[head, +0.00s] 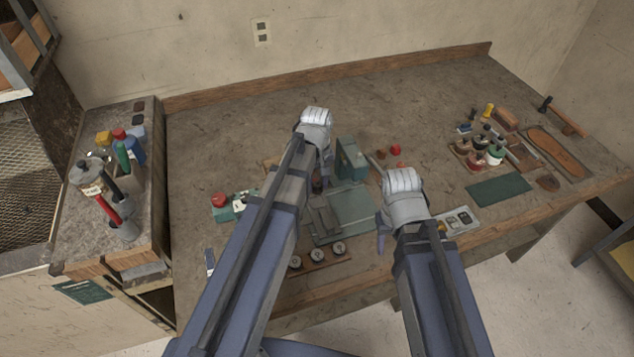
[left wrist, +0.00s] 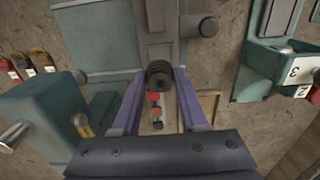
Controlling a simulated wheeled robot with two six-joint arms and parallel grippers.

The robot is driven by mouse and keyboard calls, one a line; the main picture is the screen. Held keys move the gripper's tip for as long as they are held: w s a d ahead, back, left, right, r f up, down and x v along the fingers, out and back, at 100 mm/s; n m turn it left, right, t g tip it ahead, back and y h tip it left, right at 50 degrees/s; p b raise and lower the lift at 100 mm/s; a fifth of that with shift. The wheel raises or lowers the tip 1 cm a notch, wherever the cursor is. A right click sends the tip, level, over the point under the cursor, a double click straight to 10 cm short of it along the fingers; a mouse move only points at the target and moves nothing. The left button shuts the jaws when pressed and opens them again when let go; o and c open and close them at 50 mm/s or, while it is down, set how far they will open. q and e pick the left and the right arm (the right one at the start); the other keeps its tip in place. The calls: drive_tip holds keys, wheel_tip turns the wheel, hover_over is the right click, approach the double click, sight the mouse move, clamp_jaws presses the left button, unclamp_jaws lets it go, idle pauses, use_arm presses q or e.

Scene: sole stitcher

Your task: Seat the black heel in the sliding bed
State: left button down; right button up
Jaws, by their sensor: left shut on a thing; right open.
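My left gripper (left wrist: 160,84) is shut on a dark ribbed piece (left wrist: 159,72), apparently the black heel, held between its two purple fingers. In the left wrist view a grey rail-like part (left wrist: 157,22), apparently the sliding bed, lies beyond the piece; I cannot tell whether they touch. In the head view the left gripper (head: 318,172) is partly hidden by my arm, beside the green machine block (head: 352,160). The grey-green machine base (head: 355,212) lies in front of that block. My right gripper (head: 382,222) is open and empty at the base's right side.
A wooden strip with several round dials (head: 318,259) lies near the front edge. A green mat (head: 499,189), a rack of spools (head: 487,150) and a sole (head: 555,151) lie at right. The back of the table is clear.

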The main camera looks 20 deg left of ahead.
sight(317, 202)
use_arm(q)
drive_tip(key=shift+f, duration=0.1)
drive_tip(key=shift+f+b, duration=2.3)
drive_tip(key=shift+b, duration=0.1)
use_arm(e)
drive_tip(key=shift+f, duration=2.35)
use_arm(q)
drive_tip(key=shift+f+b, duration=0.5)
use_arm(e)
drive_tip(key=shift+f, duration=0.5)
use_arm(q)
drive_tip(key=c, duration=0.7)
unclamp_jaws()
drive_tip(key=shift+r, duration=0.2)
use_arm(e)
drive_tip(key=shift+r, duration=0.15)
use_arm(q)
wheel_tip(317, 202, up, 11)
drive_tip(key=p, duration=1.1)
drive_tip(key=shift+f, duration=0.1)
use_arm(e)
wheel_tip(317, 202, up, 11)
